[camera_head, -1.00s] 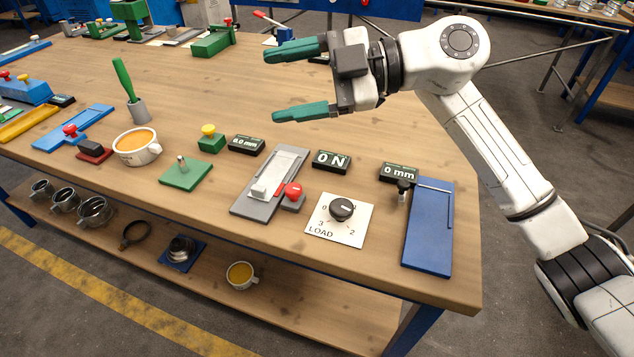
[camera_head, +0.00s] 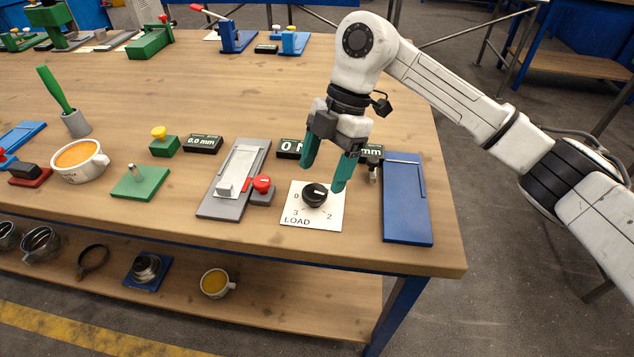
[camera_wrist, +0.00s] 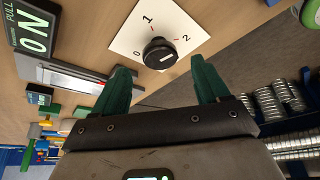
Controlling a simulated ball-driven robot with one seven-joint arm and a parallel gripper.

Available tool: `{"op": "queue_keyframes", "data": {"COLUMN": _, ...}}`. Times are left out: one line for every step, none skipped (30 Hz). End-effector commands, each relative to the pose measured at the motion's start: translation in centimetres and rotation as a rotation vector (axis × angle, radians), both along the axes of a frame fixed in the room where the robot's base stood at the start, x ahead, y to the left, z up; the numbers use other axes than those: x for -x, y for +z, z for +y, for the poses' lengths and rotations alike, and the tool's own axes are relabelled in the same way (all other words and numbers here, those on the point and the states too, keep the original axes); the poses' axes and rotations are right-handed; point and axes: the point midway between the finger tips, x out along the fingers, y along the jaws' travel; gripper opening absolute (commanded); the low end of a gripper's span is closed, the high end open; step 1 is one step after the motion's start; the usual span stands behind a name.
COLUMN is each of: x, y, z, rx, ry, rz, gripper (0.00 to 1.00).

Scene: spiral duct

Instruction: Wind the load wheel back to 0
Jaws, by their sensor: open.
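The load wheel (camera_head: 315,194) is a round black knob on a white square plate (camera_head: 295,215) marked LOAD, with numbers around it. It also shows in the wrist view (camera_wrist: 160,53), just beyond and between the fingertips. A pale mark shows on its cap; I cannot tell which number it points to. My gripper (camera_head: 322,178) points down with two green fingers apart and empty, close above the wheel. In the wrist view my gripper (camera_wrist: 161,65) lines up with the wheel without visibly gripping it. The 0 N display (camera_head: 289,148) is partly hidden by my gripper.
A grey slide fixture (camera_head: 210,208) with a red knob (camera_head: 262,184) stands left of the plate. A blue plate fixture (camera_head: 407,215) stands to the right, near the table's edge. A mm display (camera_head: 373,151) is partly hidden behind my gripper.

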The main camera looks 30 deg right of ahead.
Motion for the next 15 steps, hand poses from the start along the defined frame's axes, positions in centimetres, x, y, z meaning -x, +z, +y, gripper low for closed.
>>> {"op": "queue_keyframes", "data": {"x": 0.1, "y": -0.8, "z": 0.4, "rx": -0.003, "ry": 0.001, "rz": 0.001, "gripper": 0.74}}
{"op": "queue_keyframes", "data": {"x": 0.2, "y": -1.2, "z": 0.6, "rx": -0.003, "ry": 0.001, "rz": 0.001, "gripper": 0.74}}
{"op": "queue_keyframes", "data": {"x": 0.2, "y": -1.8, "z": 0.8, "rx": -0.003, "ry": 0.0, "rz": 0.002, "gripper": 0.74}}
{"op": "queue_keyframes", "data": {"x": 0.2, "y": -2.1, "z": 0.9, "rx": -0.003, "ry": 0.0, "rz": 0.002, "gripper": 0.74}}
{"op": "queue_keyframes", "data": {"x": 0.3, "y": -2.4, "z": 1.0, "rx": -0.003, "ry": 0.001, "rz": 0.001, "gripper": 0.74}}
{"op": "queue_keyframes", "data": {"x": 0.3, "y": -2.7, "z": 1.1, "rx": -0.003, "ry": 0.001, "rz": 0.001, "gripper": 0.74}}
{"op": "queue_keyframes", "data": {"x": 0.3, "y": -2.9, "z": 1.2, "rx": -0.003, "ry": 0.001, "rz": 0.0, "gripper": 0.74}}
{"op": "queue_keyframes", "data": {"x": 0.3, "y": -3.1, "z": 1.3, "rx": -0.002, "ry": 0.001, "rz": 0.0, "gripper": 0.74}}
{"op": "queue_keyframes", "data": {"x": 0.3, "y": -3.3, "z": 1.4, "rx": -0.002, "ry": 0.001, "rz": 0.0, "gripper": 0.74}}
{"op": "queue_keyframes", "data": {"x": 0.4, "y": -3.4, "z": 1.4, "rx": -0.002, "ry": 0.001, "rz": -0.001, "gripper": 0.74}}
{"op": "queue_keyframes", "data": {"x": 0.4, "y": -3.5, "z": 1.5, "rx": -0.002, "ry": 0.001, "rz": -0.001, "gripper": 0.74}}
{"op": "queue_keyframes", "data": {"x": 0.4, "y": -3.6, "z": 1.5, "rx": -0.001, "ry": 0.001, "rz": -0.001, "gripper": 0.74}}
{"op": "queue_keyframes", "data": {"x": 0.4, "y": -3.6, "z": 1.5, "rx": -0.001, "ry": 0.001, "rz": -0.001, "gripper": 0.74}}
{"op": "queue_keyframes", "data": {"x": 0.4, "y": -3.6, "z": 1.5, "rx": -0.001, "ry": 0.001, "rz": -0.001, "gripper": 0.74}}
{"op": "queue_keyframes", "data": {"x": 0.4, "y": -3.6, "z": 1.5, "rx": -0.001, "ry": 0.001, "rz": -0.001, "gripper": 0.74}}
